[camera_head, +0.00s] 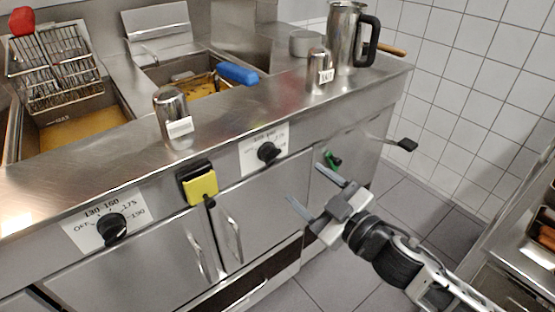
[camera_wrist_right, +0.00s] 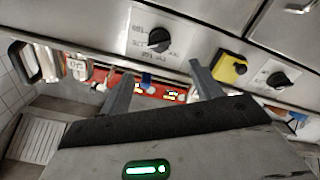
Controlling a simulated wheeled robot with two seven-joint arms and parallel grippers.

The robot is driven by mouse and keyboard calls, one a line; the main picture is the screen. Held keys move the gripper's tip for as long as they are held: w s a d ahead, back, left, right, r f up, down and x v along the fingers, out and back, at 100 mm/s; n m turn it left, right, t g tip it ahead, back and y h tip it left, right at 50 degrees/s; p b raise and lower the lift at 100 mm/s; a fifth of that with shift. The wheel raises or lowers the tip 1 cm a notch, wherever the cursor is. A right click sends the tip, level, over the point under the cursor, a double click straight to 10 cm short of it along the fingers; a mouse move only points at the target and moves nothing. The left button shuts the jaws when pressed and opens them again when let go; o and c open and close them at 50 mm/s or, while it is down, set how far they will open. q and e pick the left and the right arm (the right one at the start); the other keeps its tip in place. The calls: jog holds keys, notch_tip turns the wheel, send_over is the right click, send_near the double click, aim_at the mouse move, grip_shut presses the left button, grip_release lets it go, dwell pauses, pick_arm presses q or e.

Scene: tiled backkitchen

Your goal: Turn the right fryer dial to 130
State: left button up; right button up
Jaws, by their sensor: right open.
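The right fryer dial (camera_head: 268,152) is a round black knob on a white label (camera_head: 251,160) on the steel front panel. It also shows in the wrist view (camera_wrist_right: 159,40), beyond my fingers; its label is too blurred to read. My right gripper (camera_head: 308,188) is open and empty, in front of the panel, lower and to the right of the dial, apart from it. In the wrist view its two fingers (camera_wrist_right: 164,70) stand apart, pointing toward the dial. My left gripper is not in view.
A yellow-and-black box (camera_head: 201,187) sits between the dials. A green knob (camera_head: 333,159) and a black-ended lever (camera_head: 405,145) lie to the right. Shakers and a pitcher (camera_head: 344,40) stand on the counter.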

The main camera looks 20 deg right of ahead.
aim_at(275, 159)
jog(key=x, duration=1)
jog(key=shift+w+a+f, duration=0.1)
jog(key=shift+w+a, duration=0.05)
jog(key=shift+w, duration=0.2)
jog(key=c, duration=1)
